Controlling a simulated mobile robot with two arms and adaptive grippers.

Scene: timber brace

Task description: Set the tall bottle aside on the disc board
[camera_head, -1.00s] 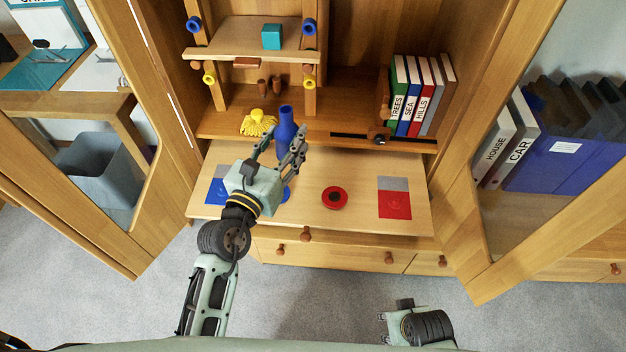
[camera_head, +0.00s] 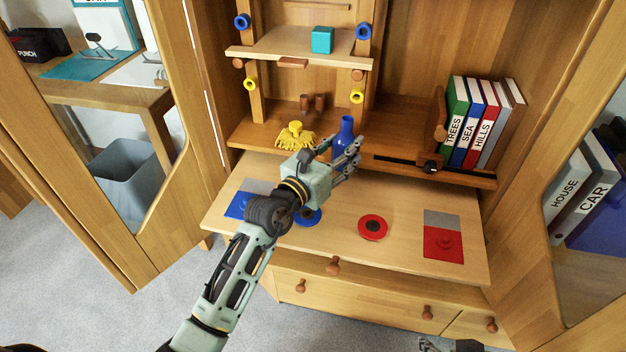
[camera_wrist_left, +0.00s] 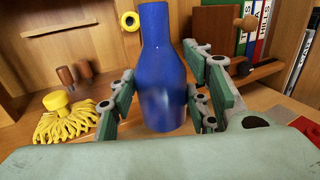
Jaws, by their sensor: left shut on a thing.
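The tall blue bottle (camera_head: 343,138) is upright between the fingers of my left gripper (camera_head: 342,157). The gripper is shut on it. In the left wrist view the bottle (camera_wrist_left: 163,75) stands between the two green-padded fingers (camera_wrist_left: 160,105). It is near the back of the pale pull-out board (camera_head: 400,250); I cannot tell whether its base touches anything. A blue disc (camera_head: 308,218), partly behind my left arm, and a red disc (camera_head: 373,228) lie on this board. Only a sliver of my right gripper (camera_head: 448,345) shows at the bottom edge.
A yellow mop-like thing (camera_head: 295,136) lies on the shelf left of the bottle. Books (camera_head: 480,120) stand at the right. Blue-grey (camera_head: 240,205) and red-grey (camera_head: 443,240) patches mark the board's ends. Open cabinet doors flank both sides. The board between red disc and red patch is clear.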

